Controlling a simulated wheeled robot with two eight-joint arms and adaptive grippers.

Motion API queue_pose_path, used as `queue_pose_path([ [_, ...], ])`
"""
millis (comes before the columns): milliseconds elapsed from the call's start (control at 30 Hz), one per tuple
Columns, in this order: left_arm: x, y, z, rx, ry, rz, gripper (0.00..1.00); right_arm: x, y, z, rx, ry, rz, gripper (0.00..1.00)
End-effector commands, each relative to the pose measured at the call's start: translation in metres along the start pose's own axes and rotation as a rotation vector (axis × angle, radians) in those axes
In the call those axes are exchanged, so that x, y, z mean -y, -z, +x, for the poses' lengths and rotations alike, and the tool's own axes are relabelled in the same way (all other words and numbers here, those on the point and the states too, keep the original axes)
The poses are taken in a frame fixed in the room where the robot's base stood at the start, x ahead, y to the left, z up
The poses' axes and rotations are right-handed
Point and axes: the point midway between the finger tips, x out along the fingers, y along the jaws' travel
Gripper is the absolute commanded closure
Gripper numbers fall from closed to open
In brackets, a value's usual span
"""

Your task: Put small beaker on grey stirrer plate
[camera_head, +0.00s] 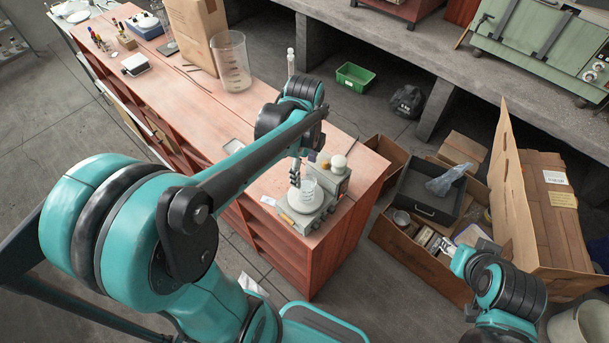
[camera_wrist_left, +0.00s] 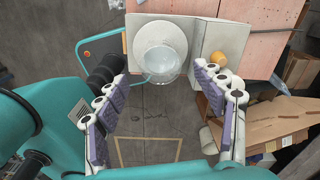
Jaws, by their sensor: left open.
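The small clear beaker (camera_head: 309,187) stands upright on the round pale top of the grey stirrer plate (camera_head: 292,221), near the bench's front end. In the left wrist view, the beaker (camera_wrist_left: 161,66) overlaps the round top of the stirrer plate (camera_wrist_left: 160,33). My left gripper (camera_head: 294,180) is beside the beaker in the head view. In the left wrist view, its fingers (camera_wrist_left: 160,105) are spread wide with nothing between them, and the beaker is beyond the fingertips. My right gripper (camera_head: 450,247) is off the bench at the right; its finger opening is unclear.
A large beaker (camera_head: 231,62) and a cardboard box (camera_head: 193,30) stand farther back on the red bench (camera_head: 185,110). A white-capped bottle (camera_head: 338,163) is close behind the stirrer plate. Open cardboard boxes (camera_head: 415,238) crowd the floor at right.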

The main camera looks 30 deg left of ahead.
Motion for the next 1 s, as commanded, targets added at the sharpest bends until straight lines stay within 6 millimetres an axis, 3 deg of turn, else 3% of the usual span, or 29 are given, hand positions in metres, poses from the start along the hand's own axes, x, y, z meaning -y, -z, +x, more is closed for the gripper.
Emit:
queue_pose_path([
  [167,-0.001,0.001,-0.017,0.001,0.005,-0.014,0.31,0.000,0.002,-0.003,0.000,0.000,0.000,0.60],
  [267,-0.008,0.005,-0.024,0.003,0.045,-0.112,0.31,0.000,0.002,-0.003,0.000,0.000,0.000,0.60],
  [467,-0.037,0.023,-0.042,-0.058,0.247,-0.627,0.31,0.000,0.002,-0.003,0.000,0.000,0.000,0.60],
  [700,-0.066,0.041,-0.049,-0.313,0.448,-1.265,0.31,0.000,0.002,-0.003,0.000,0.000,0.000,0.60],
  [833,-0.073,0.045,-0.048,-0.429,0.482,-1.456,0.31,0.000,0.002,-0.003,0.000,0.000,0.000,0.60],
  [1000,-0.074,0.047,-0.048,-0.483,0.491,-1.536,0.31,0.000,0.002,-0.003,0.000,0.000,0.000,0.60],
])
